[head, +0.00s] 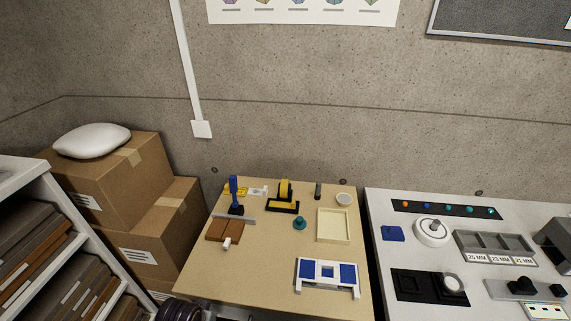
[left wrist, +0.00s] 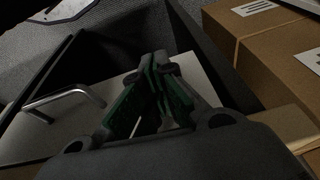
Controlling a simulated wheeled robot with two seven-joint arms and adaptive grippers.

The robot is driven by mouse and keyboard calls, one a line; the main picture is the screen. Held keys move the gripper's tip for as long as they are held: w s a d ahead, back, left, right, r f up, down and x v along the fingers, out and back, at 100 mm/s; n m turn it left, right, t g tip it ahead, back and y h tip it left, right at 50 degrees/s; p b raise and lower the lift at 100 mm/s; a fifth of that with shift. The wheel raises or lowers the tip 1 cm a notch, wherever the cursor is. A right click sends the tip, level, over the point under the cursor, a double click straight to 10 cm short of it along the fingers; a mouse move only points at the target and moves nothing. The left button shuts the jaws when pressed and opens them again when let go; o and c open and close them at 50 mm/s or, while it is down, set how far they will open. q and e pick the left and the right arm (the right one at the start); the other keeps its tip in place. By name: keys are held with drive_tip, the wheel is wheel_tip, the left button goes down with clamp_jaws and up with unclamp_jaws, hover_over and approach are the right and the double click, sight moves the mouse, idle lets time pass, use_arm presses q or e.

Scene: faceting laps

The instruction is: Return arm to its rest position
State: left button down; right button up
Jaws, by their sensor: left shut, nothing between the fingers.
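My left gripper (left wrist: 157,68) shows in the left wrist view, with dark links and green finger pads that converge at the tips. It is shut and empty. Behind it are a pale flat surface and a grey metal handle (left wrist: 62,101). Cardboard boxes (left wrist: 275,45) stand to the right in that view, apart from the fingers. Neither gripper shows in the head view, and my right gripper is in no frame.
In the head view, a wooden table (head: 255,271) holds small tools, a cream tray (head: 318,225) and a blue-white stand (head: 299,276). A light grey bench (head: 385,262) stands right. Stacked boxes (head: 155,195) and a shelf (head: 62,189) stand left.

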use_arm(q)
drive_tip(key=s+a+f+g, duration=0.1)
drive_tip(key=s+a+f, duration=0.15)
drive_tip(key=f, duration=1.15)
drive_tip(key=s+a+f, duration=0.1)
drive_tip(key=s+f, duration=0.2)
drive_tip(key=f, duration=1.1)
drive_tip(key=s+a+f, duration=0.3)
drive_tip(key=s+f, duration=0.4)
drive_tip(key=s, duration=0.2)
drive_tip(key=s+a+f+y, duration=0.1)
drive_tip(key=s+a+f, duration=0.2)
drive_tip(key=s+f, duration=0.5)
drive_tip(key=shift+s+a+m+g, duration=0.3)
drive_tip(key=shift+s+a+g, duration=0.1)
drive_tip(key=shift+s, duration=0.45)
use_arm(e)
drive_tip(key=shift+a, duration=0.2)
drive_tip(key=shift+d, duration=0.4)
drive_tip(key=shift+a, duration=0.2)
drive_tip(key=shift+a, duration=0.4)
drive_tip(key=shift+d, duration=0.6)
